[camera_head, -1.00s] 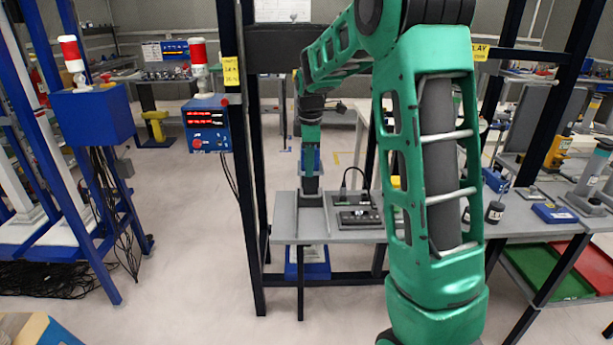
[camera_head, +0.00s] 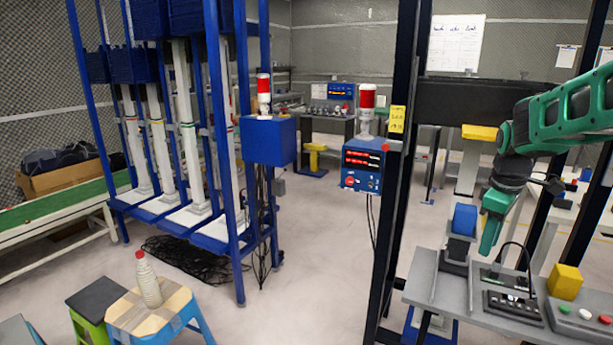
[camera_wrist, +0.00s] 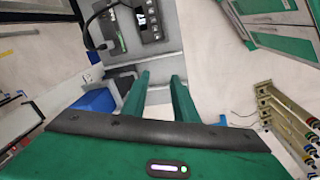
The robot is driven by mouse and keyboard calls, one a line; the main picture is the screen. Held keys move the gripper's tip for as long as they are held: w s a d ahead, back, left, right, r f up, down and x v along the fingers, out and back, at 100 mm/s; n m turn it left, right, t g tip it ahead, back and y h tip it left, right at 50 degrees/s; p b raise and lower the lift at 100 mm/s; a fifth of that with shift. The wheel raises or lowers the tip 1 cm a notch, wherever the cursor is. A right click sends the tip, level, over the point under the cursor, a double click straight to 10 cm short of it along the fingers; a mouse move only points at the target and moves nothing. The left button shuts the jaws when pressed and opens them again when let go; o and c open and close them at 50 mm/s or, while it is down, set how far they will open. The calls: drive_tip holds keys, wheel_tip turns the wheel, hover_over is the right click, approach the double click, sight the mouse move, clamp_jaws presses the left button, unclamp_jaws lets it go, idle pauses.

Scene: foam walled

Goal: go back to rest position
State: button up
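My gripper (camera_head: 490,235) is at the right of the head view, green, pointing down over the grey workbench (camera_head: 425,275). In the wrist view its two green fingers (camera_wrist: 160,92) stand apart with nothing between them. A blue block (camera_head: 464,220) on a dark stand is just left of the gripper in the head view. A blue shape also shows left of the fingers in the wrist view (camera_wrist: 93,101). My green arm reaches in from the right edge.
A black device (camera_head: 508,305), a yellow block (camera_head: 565,281) and a button box are on the bench. A dark post (camera_head: 398,200) stands left of it. Blue racks (camera_head: 225,150) and a stool (camera_head: 150,310) with a bottle (camera_head: 148,280) are at left. The middle floor is clear.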

drive_tip(key=s+a+f+m, duration=0.2)
drive_tip(key=s+m, duration=0.5)
drive_tip(key=s, duration=0.8)
drive_tip(key=s+a+f+m+g+y, duration=0.1)
drive_tip(key=s+m, duration=0.6)
drive_tip(key=s, duration=0.8)
drive_tip(key=shift+s+a+f, duration=0.2)
drive_tip(key=shift+a+f, duration=0.4)
drive_tip(key=shift+w+f+g, duration=0.25)
drive_tip(key=shift+w+g, duration=0.05)
drive_tip(key=shift+w, duration=0.35)
drive_tip(key=shift+d, duration=0.1)
